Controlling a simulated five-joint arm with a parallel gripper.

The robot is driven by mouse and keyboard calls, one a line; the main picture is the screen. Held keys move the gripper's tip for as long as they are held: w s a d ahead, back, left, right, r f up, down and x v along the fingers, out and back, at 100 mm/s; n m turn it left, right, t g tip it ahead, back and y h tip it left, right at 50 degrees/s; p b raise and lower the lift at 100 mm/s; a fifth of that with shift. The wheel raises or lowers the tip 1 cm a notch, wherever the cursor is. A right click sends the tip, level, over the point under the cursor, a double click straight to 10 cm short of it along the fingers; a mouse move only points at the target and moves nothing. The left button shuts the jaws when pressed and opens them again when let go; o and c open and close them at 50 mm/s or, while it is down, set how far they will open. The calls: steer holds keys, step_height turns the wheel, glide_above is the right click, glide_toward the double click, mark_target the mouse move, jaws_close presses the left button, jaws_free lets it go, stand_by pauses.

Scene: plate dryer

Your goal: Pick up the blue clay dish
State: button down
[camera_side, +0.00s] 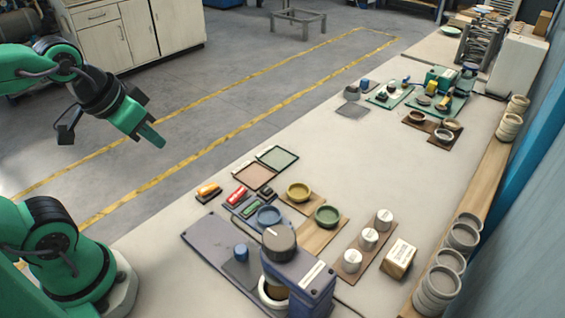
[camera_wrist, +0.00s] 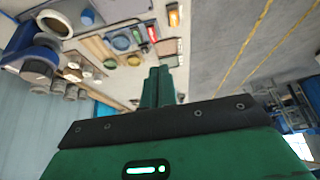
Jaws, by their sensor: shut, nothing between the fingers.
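The blue clay dish (camera_side: 268,216) is a small round open bowl on the bench, between the slim red and green items and the other dishes. In the wrist view it appears as a small bluish round dish (camera_wrist: 120,43). My gripper (camera_side: 155,138) is high at the left in the side view, over the floor and well away from the dish. Its fingers are together and empty, also in the wrist view (camera_wrist: 160,74).
A yellow dish (camera_side: 298,192) and a green dish (camera_side: 326,216) stand close beside the blue one. A dark-blue machine with a round knob (camera_side: 279,237) rises in front. White jars (camera_side: 368,239) stand to the right. The bench's middle is clear.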

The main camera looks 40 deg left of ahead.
steer(key=c, duration=2.2)
jaws_free()
steer(key=shift+c, duration=2.3)
jaws_free()
steer(key=w+d+f+n+g, duration=0.1)
steer(key=w+d+f+g, duration=0.4)
steer(key=w+d+f, duration=0.8)
step_height(320, 180, down, 2)
steer(key=shift+w+d+f+n+g, duration=0.1)
steer(key=shift+w+d+n+g, duration=0.25)
steer(key=shift+w, duration=0.65)
steer(key=shift+a+f, duration=0.1)
steer(key=shift+f, duration=1.15)
